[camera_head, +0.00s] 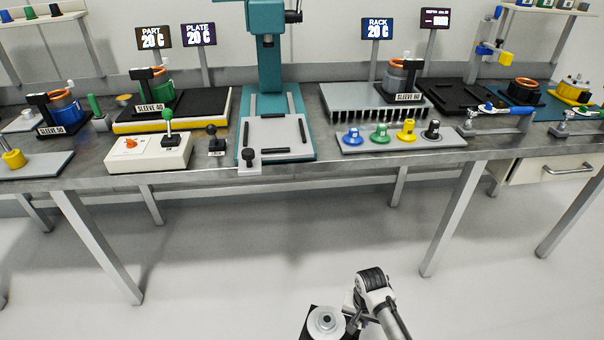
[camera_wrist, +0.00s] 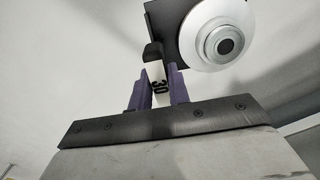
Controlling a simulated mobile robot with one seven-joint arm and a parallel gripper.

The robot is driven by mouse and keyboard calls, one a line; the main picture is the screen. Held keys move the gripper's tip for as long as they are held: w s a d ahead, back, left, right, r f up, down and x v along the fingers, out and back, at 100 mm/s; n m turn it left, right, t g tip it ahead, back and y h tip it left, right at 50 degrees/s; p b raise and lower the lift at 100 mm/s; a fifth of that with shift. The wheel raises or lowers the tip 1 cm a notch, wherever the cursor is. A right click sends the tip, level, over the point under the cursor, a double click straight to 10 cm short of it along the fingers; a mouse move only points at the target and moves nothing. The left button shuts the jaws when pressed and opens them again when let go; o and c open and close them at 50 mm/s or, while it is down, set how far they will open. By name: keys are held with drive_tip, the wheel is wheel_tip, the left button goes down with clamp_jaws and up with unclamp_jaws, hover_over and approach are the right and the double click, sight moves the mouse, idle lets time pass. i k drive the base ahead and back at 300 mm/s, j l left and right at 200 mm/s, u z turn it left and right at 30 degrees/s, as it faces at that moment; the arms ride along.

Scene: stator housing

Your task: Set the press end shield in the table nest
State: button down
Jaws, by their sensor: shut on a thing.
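A pale round metal disc with a stepped hub and a dark central bore sits on a black square plate; I take it to be the end shield (camera_head: 325,321). In the wrist view the end shield (camera_wrist: 231,32) is at the upper right. My gripper (camera_head: 351,316) is low in the head view, over the floor in front of the bench. In the wrist view my gripper (camera_wrist: 158,80) has its purple fingers shut on a dark handle with a white label (camera_wrist: 157,82) reading 30. The teal press (camera_head: 268,60) stands on the bench. Its light table plate (camera_head: 276,133) has black bars around a bare middle, perhaps the nest.
A white control box (camera_head: 150,152) with a green-knobbed lever stands left of the press. A grey tray (camera_head: 403,137) with coloured knobs is to the right. Labelled sleeve holders and a finned rack (camera_head: 350,96) crowd the bench. The floor (camera_head: 230,260) before it is clear.

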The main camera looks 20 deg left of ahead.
sight(274, 133)
drive_tip(key=j+z, duration=0.8)
drive_tip(key=j, duration=0.7)
drive_tip(key=k+j+z, duration=0.1)
drive_tip(key=j, duration=0.35)
drive_tip(key=k+j, duration=0.1)
drive_tip(key=j, duration=0.3)
